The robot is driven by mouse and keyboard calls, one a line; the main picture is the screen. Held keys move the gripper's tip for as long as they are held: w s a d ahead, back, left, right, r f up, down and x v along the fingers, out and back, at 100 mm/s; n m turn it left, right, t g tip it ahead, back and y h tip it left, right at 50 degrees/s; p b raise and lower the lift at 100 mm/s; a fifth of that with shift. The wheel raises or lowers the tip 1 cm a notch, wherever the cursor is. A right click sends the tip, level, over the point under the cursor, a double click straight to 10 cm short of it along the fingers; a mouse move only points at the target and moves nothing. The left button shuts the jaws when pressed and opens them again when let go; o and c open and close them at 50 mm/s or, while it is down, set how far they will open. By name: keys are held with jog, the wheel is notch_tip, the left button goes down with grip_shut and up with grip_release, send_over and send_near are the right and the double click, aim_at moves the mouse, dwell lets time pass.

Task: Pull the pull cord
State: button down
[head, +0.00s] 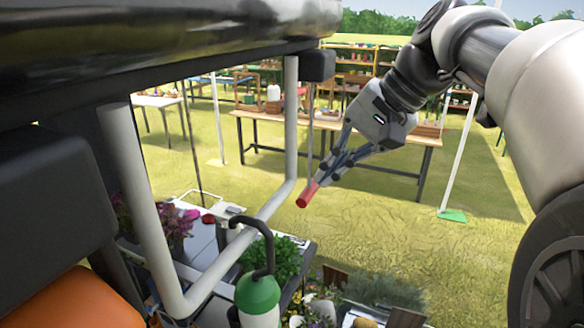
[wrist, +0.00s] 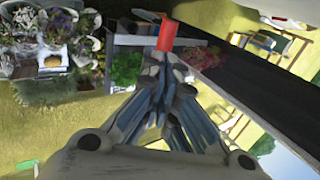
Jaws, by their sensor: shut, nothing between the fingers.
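The pull cord hangs as a thin grey line (head: 310,130) from a small dark box. A red cylindrical handle (head: 303,196) is at its lower end, tilted in the picture. The handle also shows in the wrist view (wrist: 166,36), just beyond my fingertips. My gripper (head: 321,179) reaches in from the upper right, with its fingers shut and empty. Its fingertips are close to the top of the handle; I cannot tell whether they touch it. In the wrist view my gripper (wrist: 164,66) covers part of what lies behind it.
The dark box (head: 318,66) sits at the end of a black overhead beam (head: 160,35). A pale bent pipe frame (head: 225,262) is left of the cord. Below are a green and white bottle (head: 258,300) and potted plants. A wooden table (head: 260,116) stands behind on grass.

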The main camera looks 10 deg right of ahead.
jog(key=shift+x, duration=0.85)
jog(key=shift+f, duration=0.1)
